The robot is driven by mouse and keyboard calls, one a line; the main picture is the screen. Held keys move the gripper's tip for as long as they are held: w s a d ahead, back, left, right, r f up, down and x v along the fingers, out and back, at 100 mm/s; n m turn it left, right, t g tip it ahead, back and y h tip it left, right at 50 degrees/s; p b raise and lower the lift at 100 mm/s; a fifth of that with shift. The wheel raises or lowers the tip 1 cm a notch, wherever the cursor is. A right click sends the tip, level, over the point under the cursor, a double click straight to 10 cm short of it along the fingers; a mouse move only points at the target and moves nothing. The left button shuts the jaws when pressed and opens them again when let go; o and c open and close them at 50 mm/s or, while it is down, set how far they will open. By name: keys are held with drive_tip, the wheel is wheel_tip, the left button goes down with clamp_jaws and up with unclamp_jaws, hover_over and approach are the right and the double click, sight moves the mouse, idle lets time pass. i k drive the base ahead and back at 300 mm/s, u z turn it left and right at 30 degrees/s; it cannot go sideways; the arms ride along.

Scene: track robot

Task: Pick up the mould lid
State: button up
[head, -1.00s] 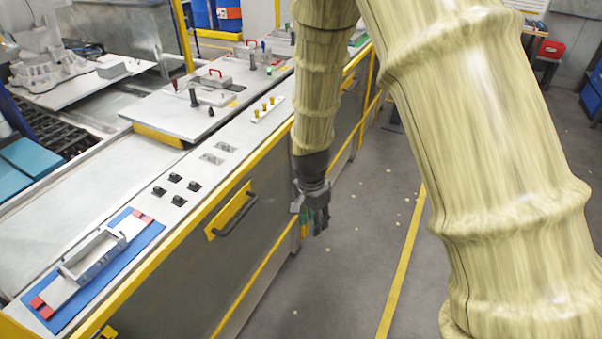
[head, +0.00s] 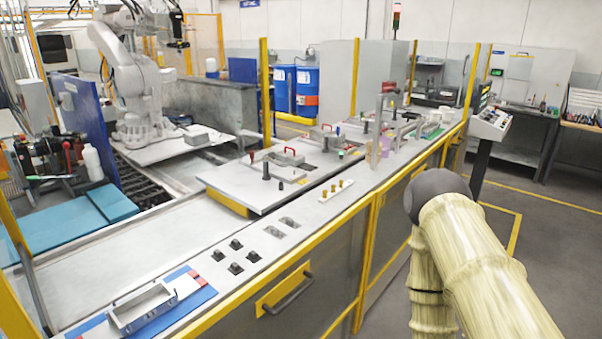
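Two flat grey pieces with red handles lie on the bench; either may be the mould lid, and I cannot tell which. One is a grey block with a red handle (head: 288,160) near the middle of the bench. The other is the larger grey plate (head: 232,180), with a dark upright knob and a red handle at its far left edge. An open grey rectangular frame (head: 143,309) rests on a blue mat (head: 196,297) at the near left. My arm is at the lower right, beside the bench; my gripper is out of view.
Dark square blocks (head: 235,268) and a white strip with brass pegs (head: 337,190) sit on the bench's front strip. A control panel (head: 490,124) stands at the far end. The right floor (head: 560,240) is mostly clear.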

sight(295, 159)
drive_tip(key=z, duration=1.95)
drive_tip(key=i, duration=1.85)
drive_tip(key=u, duration=3.15)
